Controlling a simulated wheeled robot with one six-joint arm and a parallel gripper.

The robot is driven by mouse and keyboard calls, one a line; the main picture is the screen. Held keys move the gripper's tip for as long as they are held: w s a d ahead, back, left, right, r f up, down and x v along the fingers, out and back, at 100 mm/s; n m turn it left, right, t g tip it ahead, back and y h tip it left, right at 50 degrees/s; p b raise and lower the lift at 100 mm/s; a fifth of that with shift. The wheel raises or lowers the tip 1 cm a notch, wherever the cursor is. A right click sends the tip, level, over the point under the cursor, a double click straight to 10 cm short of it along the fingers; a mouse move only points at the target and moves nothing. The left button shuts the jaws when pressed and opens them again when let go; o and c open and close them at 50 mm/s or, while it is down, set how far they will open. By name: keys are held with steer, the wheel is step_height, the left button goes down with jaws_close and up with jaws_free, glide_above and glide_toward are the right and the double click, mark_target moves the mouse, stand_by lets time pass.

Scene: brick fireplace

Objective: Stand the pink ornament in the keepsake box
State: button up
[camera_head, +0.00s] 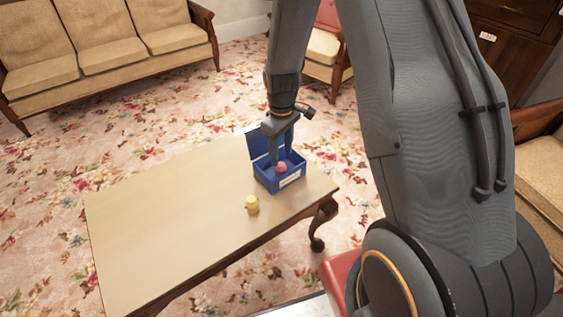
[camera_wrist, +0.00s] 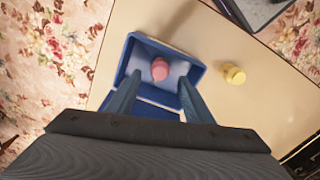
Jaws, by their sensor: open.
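The pink ornament (camera_head: 281,168) is inside the blue keepsake box (camera_head: 291,183), which stands open on the table with its lid raised at the back. In the wrist view the pink ornament (camera_wrist: 160,69) rests on the pale floor of the box (camera_wrist: 131,63). It looks upright, though its base is hard to see. My gripper (camera_head: 279,154) is above the box. In the wrist view the two fingers of my gripper (camera_wrist: 155,85) are spread wide, with the ornament beyond their tips and apart from them.
A yellow ornament (camera_head: 252,205) stands on the wooden table (camera_head: 165,225), in front of the box and to its left. The left of the tabletop is clear. A sofa (camera_head: 110,50) and a chair (camera_head: 322,45) stand farther back on the flowered carpet.

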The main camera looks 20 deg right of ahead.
mark_target(281, 165)
steer(key=s+r+m, duration=0.2)
steer(key=s+r, duration=0.2)
steer(key=r, duration=0.4)
steer(key=s+r+m, duration=0.1)
steer(key=s+r, duration=0.4)
steer(key=r, duration=0.2)
steer(key=s+a+r+m, duration=0.1)
steer(key=s+r+m, duration=0.3)
steer(key=s, duration=1)
step_height(281, 165, up, 3)
steer(key=shift+s+a, duration=0.15)
steer(key=shift+s, duration=0.1)
step_height(281, 165, up, 6)
steer(key=s+p, duration=0.1)
steer(key=p, duration=1)
steer(key=shift+d, duration=0.45)
steer(key=shift+f, duration=0.1)
